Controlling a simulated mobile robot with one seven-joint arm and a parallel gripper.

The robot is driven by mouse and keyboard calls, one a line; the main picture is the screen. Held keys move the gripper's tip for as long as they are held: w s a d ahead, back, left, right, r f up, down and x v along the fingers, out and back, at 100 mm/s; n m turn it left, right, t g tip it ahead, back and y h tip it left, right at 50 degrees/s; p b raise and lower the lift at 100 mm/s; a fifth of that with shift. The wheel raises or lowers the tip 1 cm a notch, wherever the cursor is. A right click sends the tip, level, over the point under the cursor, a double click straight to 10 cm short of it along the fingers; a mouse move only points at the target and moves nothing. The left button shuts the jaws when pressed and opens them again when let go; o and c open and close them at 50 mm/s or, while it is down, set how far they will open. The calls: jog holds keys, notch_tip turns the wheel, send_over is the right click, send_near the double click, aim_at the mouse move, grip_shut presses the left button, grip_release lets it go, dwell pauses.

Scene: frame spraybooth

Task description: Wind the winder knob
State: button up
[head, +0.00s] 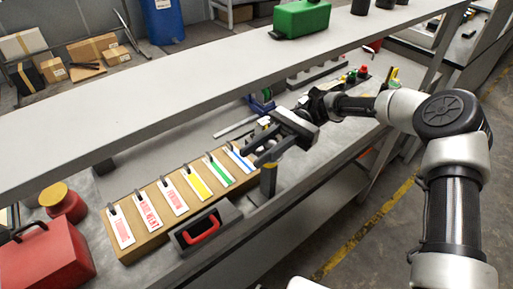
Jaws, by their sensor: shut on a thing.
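My gripper (262,153) reaches in from the right, low over the bench, its two dark fingers pointing left and down. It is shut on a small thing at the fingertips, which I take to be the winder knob. The fingers hide the knob almost wholly, so its shape and angle cannot be told. A short dark post with a yellow top (269,180) stands just below the fingertips in the picture, close to the bench's front edge. I cannot tell whether it belongs to the winder.
A wooden rack with several labelled cards (150,240) lies left of my gripper. A grey box with a red handle (206,230) stands in front of it. A long grey shelf (200,85) crosses above the bench. A red toolbox (45,260) sits at far left.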

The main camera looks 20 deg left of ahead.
jog(key=shift+s+d+n+g+h, duration=0.2)
jog(key=shift+n+g+h, duration=0.1)
jog(key=shift+n+h, duration=0.55)
jog(key=shift+d+h, duration=0.1)
jog(key=shift+h, duration=0.35)
jog(key=o, duration=1)
notch_tip(320, 180, up, 10)
jog(key=shift+p, duration=0.4)
